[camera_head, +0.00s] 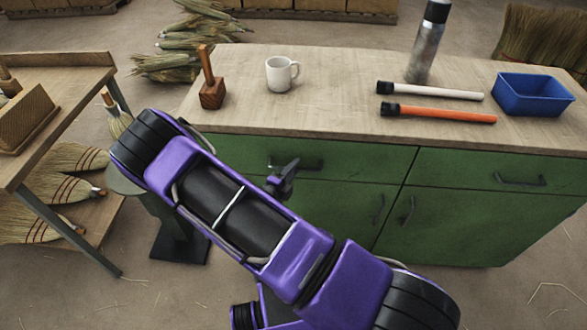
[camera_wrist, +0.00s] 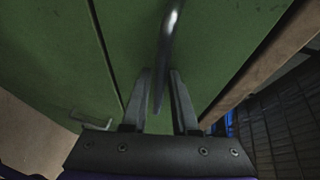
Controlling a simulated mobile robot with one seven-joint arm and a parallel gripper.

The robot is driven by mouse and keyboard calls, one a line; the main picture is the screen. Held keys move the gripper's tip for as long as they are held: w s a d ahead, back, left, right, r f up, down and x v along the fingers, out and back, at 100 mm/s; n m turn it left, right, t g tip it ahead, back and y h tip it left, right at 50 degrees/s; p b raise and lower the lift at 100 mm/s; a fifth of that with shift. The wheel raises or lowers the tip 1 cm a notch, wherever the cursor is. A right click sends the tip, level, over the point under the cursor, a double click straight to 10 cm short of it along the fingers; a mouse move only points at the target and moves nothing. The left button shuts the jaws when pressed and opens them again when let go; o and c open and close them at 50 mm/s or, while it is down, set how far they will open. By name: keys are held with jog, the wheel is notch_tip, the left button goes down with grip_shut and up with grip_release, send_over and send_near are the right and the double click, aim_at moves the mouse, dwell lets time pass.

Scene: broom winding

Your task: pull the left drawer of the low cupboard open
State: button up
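The low cupboard (camera_head: 460,215) has green fronts and a wooden top. Its left drawer (camera_head: 350,160) looks shut, flush with the front. A dark bar handle (camera_head: 310,167) is on it, partly hidden by my gripper (camera_head: 284,178). In the wrist view, my gripper (camera_wrist: 160,82) is open, with its two fingers on either side of the handle (camera_wrist: 168,45). Gaps show between fingers and bar, though I cannot tell whether one side touches. My purple arm hides part of the cupboard's lower left.
On the top stand a wooden mallet (camera_head: 211,90), a white mug (camera_head: 281,74), a metal flask (camera_head: 427,45), white and orange handles, and a blue bin (camera_head: 532,94). A workbench (camera_head: 60,90) with brooms stands left. The right drawer (camera_head: 500,171) is shut.

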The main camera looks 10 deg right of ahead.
grip_shut()
dwell(1.4)
